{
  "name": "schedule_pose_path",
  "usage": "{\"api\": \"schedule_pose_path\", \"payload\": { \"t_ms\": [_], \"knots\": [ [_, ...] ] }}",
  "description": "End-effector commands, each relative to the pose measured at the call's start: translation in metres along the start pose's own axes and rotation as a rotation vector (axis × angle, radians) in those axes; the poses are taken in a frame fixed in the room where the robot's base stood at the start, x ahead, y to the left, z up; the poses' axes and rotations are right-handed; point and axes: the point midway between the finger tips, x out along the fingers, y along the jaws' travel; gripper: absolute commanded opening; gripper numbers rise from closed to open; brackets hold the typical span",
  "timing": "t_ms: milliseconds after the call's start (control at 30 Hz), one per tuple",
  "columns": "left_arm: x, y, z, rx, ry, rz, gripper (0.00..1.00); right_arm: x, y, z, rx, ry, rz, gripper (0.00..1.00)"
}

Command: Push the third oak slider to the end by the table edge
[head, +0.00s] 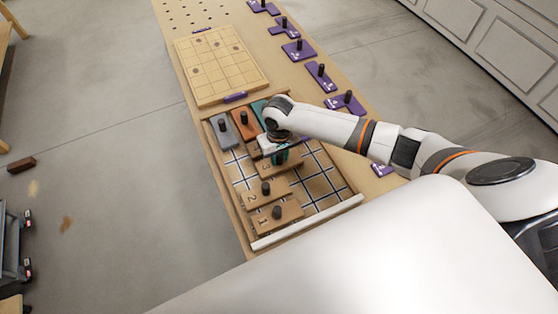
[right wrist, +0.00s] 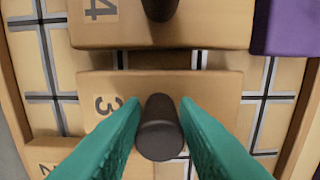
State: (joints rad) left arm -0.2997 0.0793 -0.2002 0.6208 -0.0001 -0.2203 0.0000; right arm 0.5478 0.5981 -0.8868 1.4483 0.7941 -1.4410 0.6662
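The third oak slider (head: 270,167), a wooden block marked 3 with a dark round knob, lies on the gridded tray. My right gripper (head: 279,157) is over it. In the right wrist view, the teal fingers (right wrist: 160,110) stand on either side of its knob (right wrist: 160,128) and appear closed against it. The slider's block also shows there (right wrist: 210,95). The oak slider marked 4 (right wrist: 150,25) lies just beyond it, apart by a narrow gap. Oak sliders 2 (head: 265,192) and 1 (head: 277,215) lie on the near side. My left gripper is not in view.
Grey (head: 222,130), orange (head: 244,123) and teal (head: 258,110) sliders stand at the tray's far end. A purple block (right wrist: 285,27) is beside slider 4. A white strip (head: 308,221) edges the near end. Bare grid (head: 318,180) lies right of the oak sliders.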

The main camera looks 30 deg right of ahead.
Motion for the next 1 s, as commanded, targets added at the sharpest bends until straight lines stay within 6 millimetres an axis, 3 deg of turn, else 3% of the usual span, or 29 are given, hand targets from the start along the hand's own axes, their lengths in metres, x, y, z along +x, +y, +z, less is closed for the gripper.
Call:
{"api": "schedule_pose_path", "payload": {
  "t_ms": [33, 100, 333, 1000],
  "knots": [
    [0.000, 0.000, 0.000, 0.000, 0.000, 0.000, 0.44, 0.000, 0.000, 0.000, 0.000, 0.000, 0.000, 0.19],
    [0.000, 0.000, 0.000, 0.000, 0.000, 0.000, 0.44, 0.000, 0.000, 0.000, 0.000, 0.000, 0.000, 0.09],
    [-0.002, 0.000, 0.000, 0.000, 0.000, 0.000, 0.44, -0.001, 0.005, 0.000, -0.001, 0.001, 0.001, 0.09],
    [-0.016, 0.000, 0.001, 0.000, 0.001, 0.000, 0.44, -0.001, 0.052, -0.001, -0.002, 0.002, 0.001, 0.09]
  ]
}}
